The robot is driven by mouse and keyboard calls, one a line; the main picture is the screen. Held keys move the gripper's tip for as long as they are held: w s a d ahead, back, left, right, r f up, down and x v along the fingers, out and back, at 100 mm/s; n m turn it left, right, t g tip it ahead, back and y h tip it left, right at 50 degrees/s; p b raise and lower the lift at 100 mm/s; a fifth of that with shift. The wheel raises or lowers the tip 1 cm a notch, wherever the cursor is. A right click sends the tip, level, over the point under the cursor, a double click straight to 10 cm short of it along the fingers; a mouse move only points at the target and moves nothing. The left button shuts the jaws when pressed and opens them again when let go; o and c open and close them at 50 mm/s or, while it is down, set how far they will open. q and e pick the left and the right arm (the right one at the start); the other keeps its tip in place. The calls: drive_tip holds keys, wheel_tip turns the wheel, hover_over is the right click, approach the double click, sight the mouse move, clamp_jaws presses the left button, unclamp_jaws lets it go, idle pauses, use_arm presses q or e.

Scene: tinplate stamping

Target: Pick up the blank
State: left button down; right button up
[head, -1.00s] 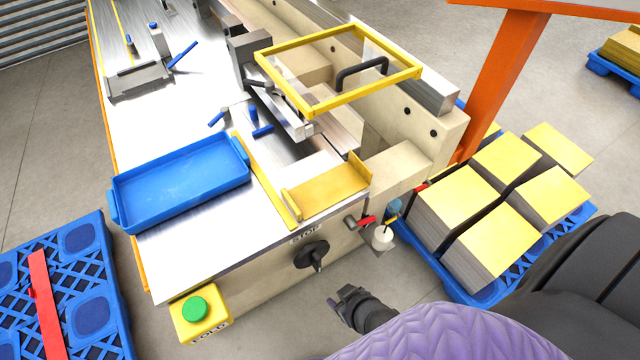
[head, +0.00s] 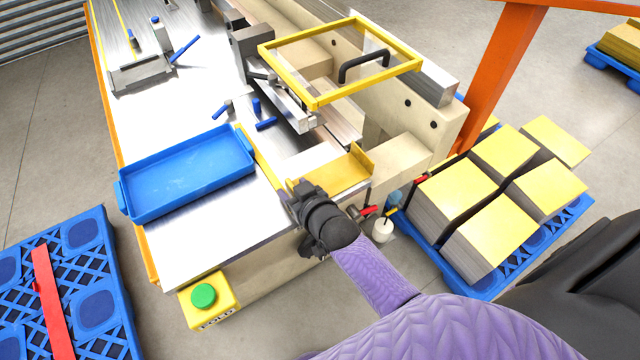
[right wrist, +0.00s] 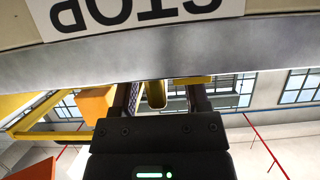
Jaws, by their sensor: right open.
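A flat gold-yellow sheet, which looks like the blank (head: 345,174), lies on the front corner of the machine table between yellow raised guides. Its near left part is hidden behind my right gripper (head: 300,190). My right gripper is at the table's front edge, by the near end of the sheet, with its jaws open. In the right wrist view its two dark fingers (right wrist: 166,97) stand apart, with a yellow piece (right wrist: 156,95) showing between them. I cannot tell whether that piece is the blank or a guide, or whether the fingers touch it. My left gripper is not in view.
A blue tray (head: 130,200) lies on the table at left. A yellow-framed guard (head: 340,100) stands over the press. A green button (head: 203,296) sits at the front corner. Gold-topped stacks (head: 456,188) stand on a blue pallet at right. Another blue pallet (head: 80,240) is at left.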

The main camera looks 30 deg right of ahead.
drive_tip(key=shift+c, duration=1.3)
clamp_jaws()
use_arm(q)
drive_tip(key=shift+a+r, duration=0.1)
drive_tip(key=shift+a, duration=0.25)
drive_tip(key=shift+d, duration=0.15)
use_arm(e)
drive_tip(key=shift+r, duration=0.15)
